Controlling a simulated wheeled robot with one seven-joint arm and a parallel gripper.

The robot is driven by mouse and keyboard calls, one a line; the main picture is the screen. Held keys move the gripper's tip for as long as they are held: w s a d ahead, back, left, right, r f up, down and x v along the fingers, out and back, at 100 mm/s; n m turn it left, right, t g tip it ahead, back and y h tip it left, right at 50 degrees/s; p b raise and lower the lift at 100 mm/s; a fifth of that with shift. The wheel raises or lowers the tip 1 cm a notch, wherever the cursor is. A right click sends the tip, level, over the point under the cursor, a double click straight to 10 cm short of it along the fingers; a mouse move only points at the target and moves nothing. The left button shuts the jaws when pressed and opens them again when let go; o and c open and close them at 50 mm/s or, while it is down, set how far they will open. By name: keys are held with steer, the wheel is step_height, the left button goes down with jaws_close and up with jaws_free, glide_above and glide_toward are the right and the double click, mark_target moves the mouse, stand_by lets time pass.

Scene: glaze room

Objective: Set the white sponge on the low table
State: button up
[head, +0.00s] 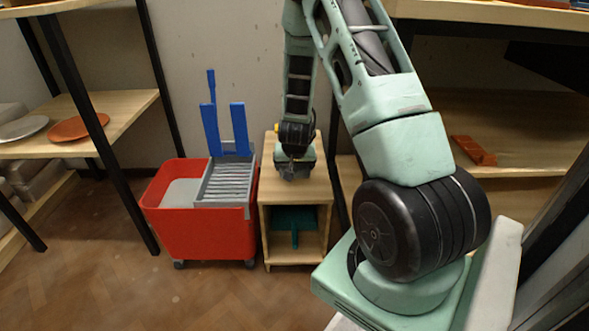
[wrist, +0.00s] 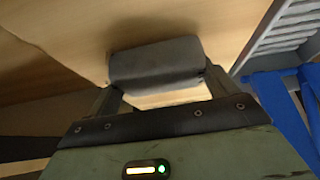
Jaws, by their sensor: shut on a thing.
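The low table (head: 312,188) is a small light-wood stand with an open lower compartment, right of the red bucket. My gripper (head: 294,172) points down over its top in the head view. In the wrist view my gripper (wrist: 160,75) is shut on a soft-edged block, the white sponge (wrist: 153,62), which looks grey in the shade. The sponge lies across between the fingertips, close over the wooden top. I cannot tell whether it touches the wood. In the head view the sponge cannot be made out.
A red mop bucket (head: 200,232) with a grey wringer and blue uprights (head: 239,128) stands close left of the table. A teal item (head: 294,222) is in the table's compartment. Shelves with plates (head: 77,127) and a terracotta piece (head: 473,150) stand on either side.

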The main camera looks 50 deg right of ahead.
steer(key=o, duration=0.9)
steer(key=shift+c, duration=0.2)
steer(key=shift+r, duration=0.2)
steer(key=p+v, duration=0.5)
steer(key=v, duration=0.7)
steer(key=a+r+n+y, duration=0.2)
steer(key=a+r+n, duration=0.1)
steer(key=a, duration=0.7)
steer(key=a+r+n+y, duration=0.2)
steer(key=a+n, duration=0.1)
steer(key=a, duration=0.6)
steer(key=a+r+n+y, duration=0.2)
steer(key=a+r+n, duration=0.1)
steer(key=a, duration=0.7)
steer(key=s+a+r+n+g, duration=0.1)
steer(key=s+a+r+n, duration=0.1)
steer(key=s, duration=0.4)
steer(key=s+a+r+n+g, duration=0.1)
steer(key=s+a+r+n, duration=0.1)
steer(key=s+a, duration=0.3)
steer(key=s+a+r+n+g, duration=0.1)
steer(key=s+a+r+n, duration=0.1)
steer(key=s, duration=0.6)
steer(key=shift+a+n+g+h, duration=0.4)
steer(key=shift+a+n, duration=0.4)
steer(key=shift+n, duration=0.4)
